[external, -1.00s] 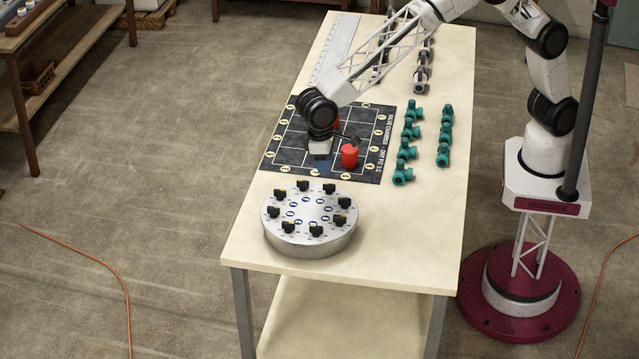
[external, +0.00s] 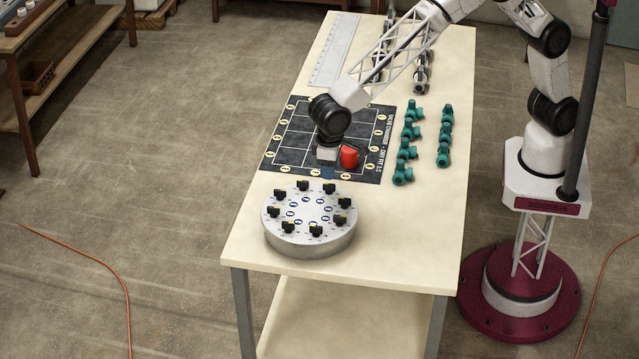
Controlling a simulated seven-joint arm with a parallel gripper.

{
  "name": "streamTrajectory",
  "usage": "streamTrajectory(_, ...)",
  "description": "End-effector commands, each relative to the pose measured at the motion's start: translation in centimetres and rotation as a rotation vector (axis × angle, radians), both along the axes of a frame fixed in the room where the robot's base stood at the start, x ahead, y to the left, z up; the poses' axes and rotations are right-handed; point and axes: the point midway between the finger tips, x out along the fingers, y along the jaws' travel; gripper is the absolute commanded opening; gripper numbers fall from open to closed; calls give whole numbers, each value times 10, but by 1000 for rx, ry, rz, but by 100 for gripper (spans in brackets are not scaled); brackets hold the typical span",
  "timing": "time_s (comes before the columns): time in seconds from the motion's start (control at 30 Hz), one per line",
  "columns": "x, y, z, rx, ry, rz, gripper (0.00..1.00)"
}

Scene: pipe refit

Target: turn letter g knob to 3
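A round grey metal dial block (external: 311,246) stands at the near end of the table. Several black knobs (external: 316,230) with yellow marks form a ring on its top, around blue oval labels. The letters and numbers are too small to read, so I cannot tell which knob is g. My gripper (external: 327,168) is above the near edge of the dark mat, behind the dial block and apart from the knobs. Its fingers are small and mostly hidden, so I cannot tell whether they are open.
A red cylinder (external: 349,157) stands on the dark grid mat (external: 285,150) close beside my gripper. Teal pipe fittings (external: 404,153) stand in two rows at the right. Grey fittings (external: 421,72) and a pale ruler-like plate (external: 336,50) lie at the far end. The table's near right is clear.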

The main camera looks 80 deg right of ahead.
Motion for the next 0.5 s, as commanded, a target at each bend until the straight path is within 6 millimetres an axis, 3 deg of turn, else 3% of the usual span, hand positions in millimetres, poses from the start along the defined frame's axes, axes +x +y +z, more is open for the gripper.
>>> streamTrajectory(0.3,0,0,-38,0,0,0,38)
streamTrajectory(0.5,0,0,-53,0,0,0,38)
